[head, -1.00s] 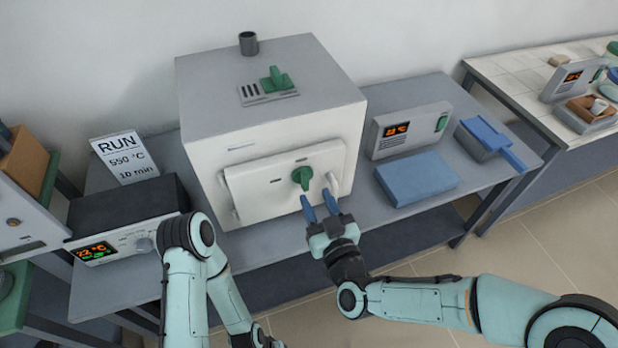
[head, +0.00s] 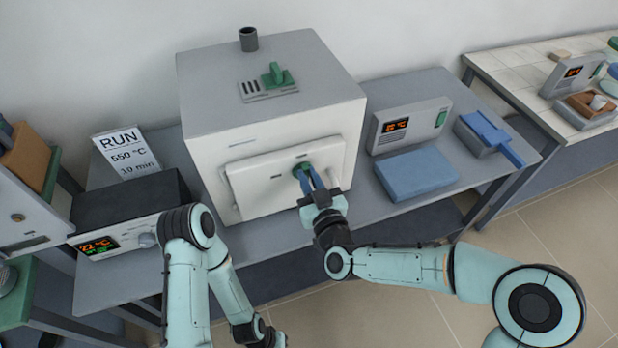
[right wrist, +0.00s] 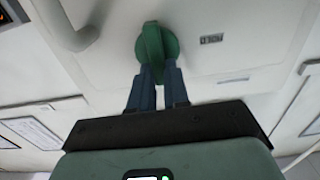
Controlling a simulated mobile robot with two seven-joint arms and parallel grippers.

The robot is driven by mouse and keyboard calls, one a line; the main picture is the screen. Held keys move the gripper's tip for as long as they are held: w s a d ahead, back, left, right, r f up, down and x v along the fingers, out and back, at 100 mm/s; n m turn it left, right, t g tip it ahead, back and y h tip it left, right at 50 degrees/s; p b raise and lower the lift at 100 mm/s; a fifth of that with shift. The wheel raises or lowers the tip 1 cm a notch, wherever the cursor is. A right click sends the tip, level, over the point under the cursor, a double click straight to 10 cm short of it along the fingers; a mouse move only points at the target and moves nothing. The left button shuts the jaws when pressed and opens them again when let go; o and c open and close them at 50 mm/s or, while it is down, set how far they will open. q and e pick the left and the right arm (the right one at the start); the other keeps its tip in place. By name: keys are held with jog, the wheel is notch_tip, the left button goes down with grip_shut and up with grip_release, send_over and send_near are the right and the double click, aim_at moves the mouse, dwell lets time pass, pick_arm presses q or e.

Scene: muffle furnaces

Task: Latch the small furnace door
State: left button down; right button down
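The small furnace (head: 265,95) is a grey-and-white box on the bench. Its white door (head: 262,190) appears closed against the front. A round green latch knob (head: 303,166) with a raised grip bar sits at the door's upper right. It also shows in the right wrist view (right wrist: 156,42), with the bar upright there. My right gripper (head: 308,178) is at the knob, with its blue fingers close on both sides of the bar and seemingly shut on it. The door's white handle (right wrist: 75,32) shows in the wrist view.
A controller box (head: 120,215) and RUN card (head: 126,153) stand left of the furnace. A display unit (head: 410,127), a blue block (head: 417,174) and a blue-handled tray (head: 485,135) stand to its right. A green lever (head: 276,75) and dark flue (head: 248,40) are on top.

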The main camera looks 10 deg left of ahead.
jog(key=shift+s+a+f+n+b, duration=0.25)
jog(key=shift+n+b, duration=1)
jog(key=shift+n, duration=1.7)
jog(key=shift+s+a+f+n+b, duration=0.1)
jog(key=shift+a+f+n+b, duration=0.15)
jog(key=shift+n+b, duration=1.9)
jog(key=shift+s+a+f+n+b, duration=0.15)
jog(key=shift+f+n+b, duration=0.2)
jog(key=shift+n, duration=3.45)
jog(key=c, duration=1.1)
grip_release()
